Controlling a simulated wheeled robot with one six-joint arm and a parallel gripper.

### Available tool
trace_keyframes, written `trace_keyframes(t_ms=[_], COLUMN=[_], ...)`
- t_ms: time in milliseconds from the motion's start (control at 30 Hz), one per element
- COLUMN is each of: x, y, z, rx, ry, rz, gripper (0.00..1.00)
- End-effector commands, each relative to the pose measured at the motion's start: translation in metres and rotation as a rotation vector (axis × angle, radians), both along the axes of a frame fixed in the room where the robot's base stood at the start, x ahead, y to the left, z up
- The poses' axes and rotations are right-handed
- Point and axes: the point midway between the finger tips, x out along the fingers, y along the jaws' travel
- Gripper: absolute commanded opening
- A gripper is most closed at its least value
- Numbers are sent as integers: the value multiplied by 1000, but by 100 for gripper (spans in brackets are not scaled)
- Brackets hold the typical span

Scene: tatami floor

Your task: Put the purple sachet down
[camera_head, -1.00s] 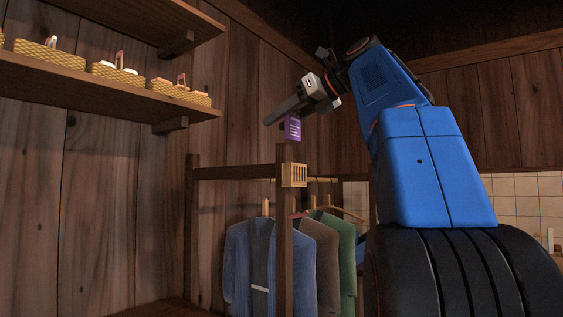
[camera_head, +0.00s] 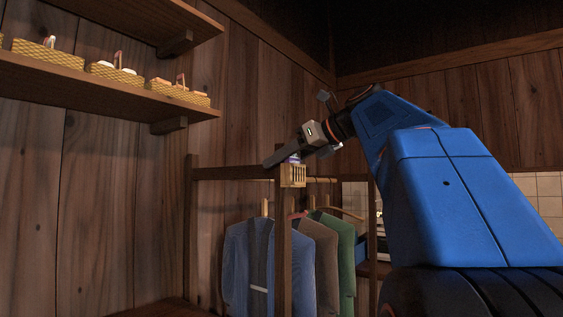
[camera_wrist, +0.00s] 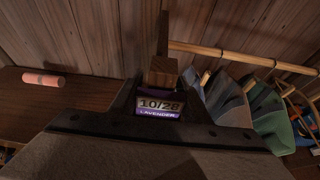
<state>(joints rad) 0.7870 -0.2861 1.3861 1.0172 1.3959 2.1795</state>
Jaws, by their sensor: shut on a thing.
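The purple sachet (camera_wrist: 158,113) is between the fingers of my gripper (camera_wrist: 157,93) in the wrist view; its label reads "10/28 LAVENDER". In the head view only a small purple part of the sachet (camera_head: 293,159) shows below my gripper (camera_head: 280,160), which is shut on it. The sachet is at the top of a small slatted wooden holder (camera_head: 293,177) on the front post of the clothes rack. I cannot tell whether the sachet's lower end is inside the holder or just above it.
Jackets (camera_head: 250,262) hang on the rack (camera_head: 285,245) under the holder. A wall shelf (camera_head: 90,88) with several woven baskets (camera_head: 180,93) is at the left. In the wrist view a pink roll (camera_wrist: 43,79) lies on a wooden surface (camera_wrist: 85,90).

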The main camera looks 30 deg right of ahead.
Motion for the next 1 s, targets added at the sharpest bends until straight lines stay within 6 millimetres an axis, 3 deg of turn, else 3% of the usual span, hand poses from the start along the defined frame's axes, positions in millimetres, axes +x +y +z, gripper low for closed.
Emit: trace_keyframes(t_ms=[333, 367, 433, 800, 1000], x=[0, 0, 0, 0, -12], y=[0, 0, 0, 0, -6], z=[-3, -3, -3, 1, 6], rx=[0, 0, 0, -1, -1], ry=[0, 0, 0, 0, 0], rz=[0, 0, 0, -1, -4], gripper=[18, 48, 62, 62, 62])
